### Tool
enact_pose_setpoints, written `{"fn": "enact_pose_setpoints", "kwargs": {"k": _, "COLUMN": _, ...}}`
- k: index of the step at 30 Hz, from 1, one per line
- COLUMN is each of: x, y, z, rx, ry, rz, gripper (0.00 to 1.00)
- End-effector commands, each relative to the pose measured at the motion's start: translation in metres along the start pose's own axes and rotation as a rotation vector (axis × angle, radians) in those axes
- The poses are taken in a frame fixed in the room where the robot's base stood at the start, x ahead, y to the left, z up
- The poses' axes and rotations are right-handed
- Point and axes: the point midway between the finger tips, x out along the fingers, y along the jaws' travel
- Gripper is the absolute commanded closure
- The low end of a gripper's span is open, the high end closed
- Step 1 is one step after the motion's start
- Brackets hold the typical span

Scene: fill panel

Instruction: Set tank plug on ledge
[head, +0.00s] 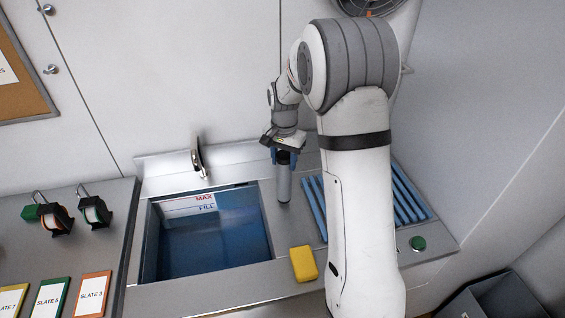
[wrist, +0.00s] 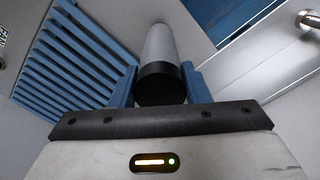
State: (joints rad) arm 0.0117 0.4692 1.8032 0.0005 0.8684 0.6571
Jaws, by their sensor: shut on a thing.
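My gripper (head: 284,157) points down over the metal strip between the tank (head: 268,225) and the blue slatted rack. Its blue fingers are shut on the tank plug (head: 284,185), a grey cylinder with a black top end. In the wrist view the plug (wrist: 160,48) sits between the two fingers (wrist: 161,85), its black end towards me. The plug hangs about upright. I cannot tell whether its lower end touches the metal ledge (head: 286,225) or is just above it.
The tank holds blue water and a MAX/FILL label (head: 189,205). A tap (head: 198,157) stands behind it. A yellow sponge (head: 304,263) lies at the front ledge, the slatted rack (head: 411,195) and a green button (head: 417,243) to the right. Slate cards (head: 94,292) lie left.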

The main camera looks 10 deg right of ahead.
Motion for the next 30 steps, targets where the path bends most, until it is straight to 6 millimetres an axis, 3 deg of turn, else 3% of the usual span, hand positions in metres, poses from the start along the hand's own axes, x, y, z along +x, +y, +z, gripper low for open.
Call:
{"fn": "enact_pose_setpoints", "kwargs": {"k": 4, "x": 0.014, "y": 0.001, "z": 0.0, "rx": 0.0, "ry": -0.001, "rz": 0.001, "gripper": 1.0}}
{"fn": "enact_pose_setpoints", "kwargs": {"k": 14, "x": 0.018, "y": 0.001, "z": 0.0, "rx": 0.001, "ry": 0.0, "rz": 0.0, "gripper": 1.0}}
{"fn": "enact_pose_setpoints", "kwargs": {"k": 15, "x": 0.019, "y": 0.001, "z": 0.0, "rx": 0.001, "ry": -0.001, "rz": 0.0, "gripper": 0.57}}
{"fn": "enact_pose_setpoints", "kwargs": {"k": 23, "x": 0.018, "y": 0.001, "z": 0.0, "rx": 0.002, "ry": -0.001, "rz": 0.0, "gripper": 0.36}}
{"fn": "enact_pose_setpoints", "kwargs": {"k": 30, "x": 0.017, "y": 0.001, "z": -0.001, "rx": 0.002, "ry": 0.0, "rz": 0.0, "gripper": 0.36}}
